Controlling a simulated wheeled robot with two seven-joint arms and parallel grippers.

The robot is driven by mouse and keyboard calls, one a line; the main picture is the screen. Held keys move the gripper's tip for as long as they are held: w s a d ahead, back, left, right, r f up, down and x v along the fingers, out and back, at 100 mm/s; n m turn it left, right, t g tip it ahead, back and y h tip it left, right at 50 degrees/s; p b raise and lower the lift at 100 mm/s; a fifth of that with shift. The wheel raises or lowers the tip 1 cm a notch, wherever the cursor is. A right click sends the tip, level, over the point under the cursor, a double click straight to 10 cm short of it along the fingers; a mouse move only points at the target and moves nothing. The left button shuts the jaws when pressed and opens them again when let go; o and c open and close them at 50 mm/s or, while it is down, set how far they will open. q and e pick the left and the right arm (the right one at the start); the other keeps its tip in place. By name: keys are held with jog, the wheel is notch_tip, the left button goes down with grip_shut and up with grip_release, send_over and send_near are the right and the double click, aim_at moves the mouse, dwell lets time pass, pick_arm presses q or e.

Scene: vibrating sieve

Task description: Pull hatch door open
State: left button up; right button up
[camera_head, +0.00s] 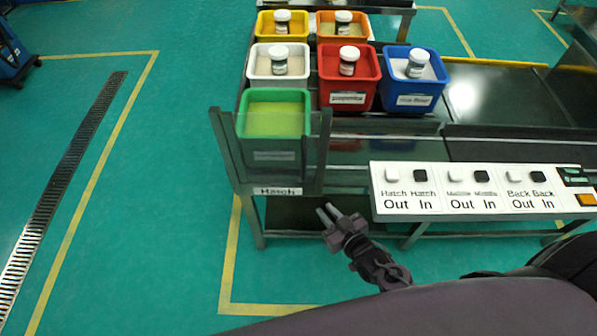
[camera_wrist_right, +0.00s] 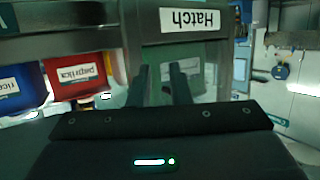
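The hatch (camera_head: 278,191) is a grey metal frame with a see-through panel and a white "Hatch" label on its lower bar. It stands upright in front of the green bin (camera_head: 273,122). My right gripper (camera_head: 327,212) is just below and right of the label, with its two fingers apart and nothing seen between them. In the right wrist view, the hatch label (camera_wrist_right: 190,20) appears upside down, above the fingertips of my right gripper (camera_wrist_right: 160,75). Whether the fingertips touch the hatch cannot be told. My left gripper is not in view.
A white button panel (camera_head: 475,190) with "Hatch Out/In" buttons juts out to the right of the gripper. Red (camera_head: 349,78), blue (camera_head: 414,80), white (camera_head: 279,66), yellow (camera_head: 283,22) and orange (camera_head: 343,24) bins with jars stand behind.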

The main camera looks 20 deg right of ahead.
aim_at(305, 166)
notch_tip(305, 166, up, 12)
jog(key=w+a+r+t+y, duration=0.1)
jog(key=w+a+t+y, duration=0.1)
jog(key=t, duration=0.1)
jog(key=shift+n, duration=0.3)
jog(key=x, duration=0.5)
jog(key=p+x, duration=0.1)
jog(key=x, duration=0.1)
jog(key=shift+w+a+f, duration=0.15)
jog(key=shift+w+f, duration=0.05)
jog(key=shift+f, duration=0.2)
grip_shut()
